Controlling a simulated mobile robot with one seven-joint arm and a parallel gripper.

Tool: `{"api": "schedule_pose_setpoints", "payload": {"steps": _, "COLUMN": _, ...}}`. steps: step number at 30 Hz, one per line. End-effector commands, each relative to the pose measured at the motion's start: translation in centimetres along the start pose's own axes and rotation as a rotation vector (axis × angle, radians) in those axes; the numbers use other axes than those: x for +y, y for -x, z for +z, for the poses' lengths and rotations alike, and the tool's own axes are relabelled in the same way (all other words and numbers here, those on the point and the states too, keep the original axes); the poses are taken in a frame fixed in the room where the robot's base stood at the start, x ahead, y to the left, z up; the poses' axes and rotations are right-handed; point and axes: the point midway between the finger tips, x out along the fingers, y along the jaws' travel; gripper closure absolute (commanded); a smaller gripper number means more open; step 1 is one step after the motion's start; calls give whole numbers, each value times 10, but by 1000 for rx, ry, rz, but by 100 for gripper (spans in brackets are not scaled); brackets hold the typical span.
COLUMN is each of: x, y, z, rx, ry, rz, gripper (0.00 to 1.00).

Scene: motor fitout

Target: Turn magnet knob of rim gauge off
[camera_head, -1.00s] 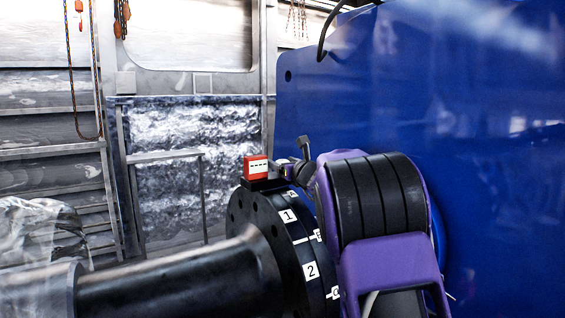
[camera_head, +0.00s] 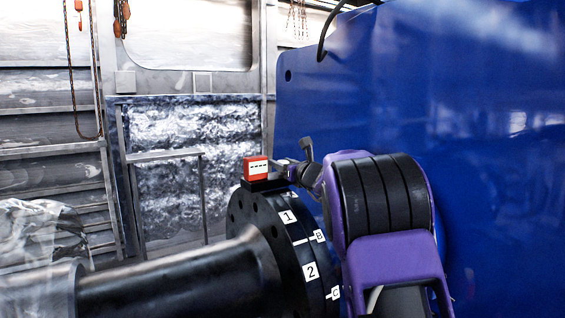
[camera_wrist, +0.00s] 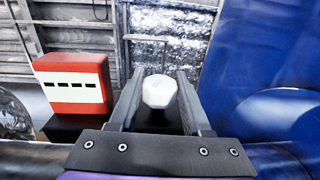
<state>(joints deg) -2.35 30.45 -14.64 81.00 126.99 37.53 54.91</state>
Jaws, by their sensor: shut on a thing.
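The rim gauge (camera_head: 256,167) is a red box with a white dashed label on top of the black flange's rim in the head view. It also shows at left in the wrist view (camera_wrist: 75,84). A white faceted knob (camera_wrist: 160,91) sits between my gripper's two grey fingers (camera_wrist: 159,95) in the wrist view. My gripper (camera_head: 280,168) is shut on the knob, just right of the red box in the head view. The knob is hidden by my gripper and wrist in the head view.
The black flange (camera_head: 262,225) carries white labels with numbers and letters, and a thick black shaft (camera_head: 170,280) runs from it to the lower left. A large blue housing (camera_head: 470,120) fills the right, close to my arm. Metal wall panels stand behind.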

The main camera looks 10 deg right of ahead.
Motion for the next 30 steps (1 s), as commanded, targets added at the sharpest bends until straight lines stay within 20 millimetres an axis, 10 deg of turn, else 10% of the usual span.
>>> {"api": "schedule_pose_setpoints", "payload": {"steps": 30, "x": -1, "y": 0, "z": -1, "rx": 2, "ry": 2, "rz": 494, "gripper": 100}}
